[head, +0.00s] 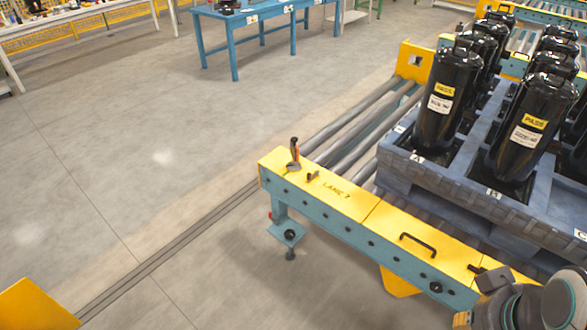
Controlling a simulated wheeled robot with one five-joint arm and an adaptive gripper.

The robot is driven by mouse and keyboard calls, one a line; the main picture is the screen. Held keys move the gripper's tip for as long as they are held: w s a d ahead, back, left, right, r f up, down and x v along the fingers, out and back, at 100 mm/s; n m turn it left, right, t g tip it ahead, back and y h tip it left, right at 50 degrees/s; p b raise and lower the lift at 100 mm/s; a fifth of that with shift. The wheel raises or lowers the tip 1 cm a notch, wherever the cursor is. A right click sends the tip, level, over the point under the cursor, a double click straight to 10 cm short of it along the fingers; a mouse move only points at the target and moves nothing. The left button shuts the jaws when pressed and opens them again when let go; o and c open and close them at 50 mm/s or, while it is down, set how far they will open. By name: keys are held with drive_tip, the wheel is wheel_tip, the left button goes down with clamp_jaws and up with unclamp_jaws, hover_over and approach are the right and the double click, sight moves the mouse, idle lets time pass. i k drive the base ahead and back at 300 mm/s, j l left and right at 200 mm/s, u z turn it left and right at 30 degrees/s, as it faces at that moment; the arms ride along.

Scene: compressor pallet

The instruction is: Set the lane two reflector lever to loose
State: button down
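A small lever with an orange grip and dark tip (294,152) stands nearly upright at the left end of a yellow conveyor end cover (345,205). A small dark bracket (312,176) sits just right of its base. Black lettering on the cover starts with "LANE"; its number is too small to read surely. Part of my arm, with rounded grey links, shows at the bottom right corner, well to the right of the lever. I cannot make out my gripper's fingers, and nothing of mine touches the lever.
Conveyor rollers (350,130) run behind the cover. A blue-grey pallet (450,190) with several black compressors (441,100) stands on the right. A black handle (417,243) rises from the cover. A blue table (262,20) stands at the back. The floor left of the conveyor is clear.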

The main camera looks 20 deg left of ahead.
sight(309, 177)
drive_tip(key=i+j, duration=0.2)
drive_tip(key=j, duration=0.2)
drive_tip(key=i+j, duration=0.2)
drive_tip(key=j, duration=0.25)
drive_tip(key=i+j+u, duration=0.1)
drive_tip(key=j, duration=0.3)
drive_tip(key=i+j, duration=0.25)
drive_tip(key=j, duration=0.15)
drive_tip(key=i+j, duration=0.2)
drive_tip(key=j, duration=0.2)
drive_tip(key=i+j, duration=0.15)
drive_tip(key=j, duration=0.3)
drive_tip(key=i+j, duration=0.15)
drive_tip(key=j, duration=0.25)
drive_tip(key=i+j+u, duration=0.1)
drive_tip(key=j, duration=0.35)
drive_tip(key=i+j, duration=0.2)
drive_tip(key=j, duration=0.25)
drive_tip(key=i+j+u, duration=0.1)
drive_tip(key=j, duration=0.3)
drive_tip(key=i+j, duration=0.25)
drive_tip(key=j, duration=0.2)
drive_tip(key=i+j, duration=0.2)
drive_tip(key=j, duration=0.2)
drive_tip(key=i+j+u, duration=0.1)
drive_tip(key=j, duration=0.3)
drive_tip(key=i, duration=0.05)
